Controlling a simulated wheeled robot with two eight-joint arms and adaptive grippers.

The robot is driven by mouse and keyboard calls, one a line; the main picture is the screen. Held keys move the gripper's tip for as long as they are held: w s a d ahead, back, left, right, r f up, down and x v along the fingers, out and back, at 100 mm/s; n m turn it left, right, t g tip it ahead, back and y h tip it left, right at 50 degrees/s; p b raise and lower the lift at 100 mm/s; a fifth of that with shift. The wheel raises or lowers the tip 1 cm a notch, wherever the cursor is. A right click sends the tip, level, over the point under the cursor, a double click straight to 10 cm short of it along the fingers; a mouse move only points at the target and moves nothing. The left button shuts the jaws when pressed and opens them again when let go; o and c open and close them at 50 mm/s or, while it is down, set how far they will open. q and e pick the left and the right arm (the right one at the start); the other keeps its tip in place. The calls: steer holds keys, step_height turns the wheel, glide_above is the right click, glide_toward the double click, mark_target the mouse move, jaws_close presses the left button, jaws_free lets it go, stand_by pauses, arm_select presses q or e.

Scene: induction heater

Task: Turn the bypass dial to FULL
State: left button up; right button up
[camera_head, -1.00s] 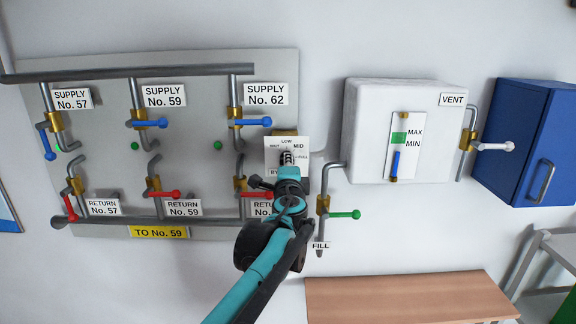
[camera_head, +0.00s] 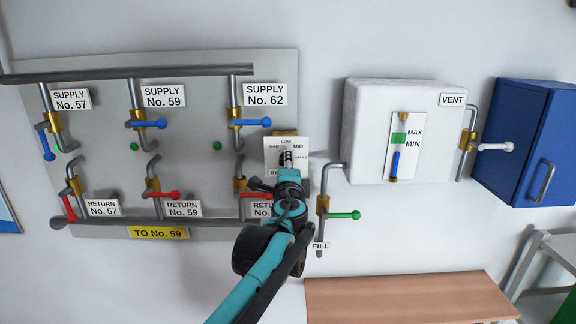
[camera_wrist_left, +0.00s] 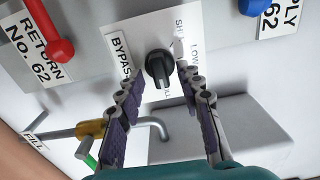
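The bypass dial (camera_wrist_left: 160,66) is a dark round knob with a raised grip on a white label plate (camera_wrist_left: 118,40) marked BYPASS. In the head view the plate (camera_head: 299,143) shows LOW, MID and FULL around the dial, which is mostly hidden behind my gripper. I cannot tell which mark the dial points to. My left gripper (camera_wrist_left: 158,80) is open, with one finger on each side of the dial near its face. Contact with the dial is not clear. It also shows in front of the plate in the head view (camera_head: 287,160). My right gripper is not in view.
A red return handle (camera_wrist_left: 60,50) and a blue supply handle (camera_head: 252,122) are close to the dial. The fill valve's green handle (camera_head: 345,215) is below right. A white tank (camera_head: 365,130) stands to the right, and a wooden surface (camera_head: 400,298) lies below.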

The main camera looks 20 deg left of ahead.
arm_select(q)
steer(key=v, duration=1.1)
steer(key=shift+s, duration=0.1)
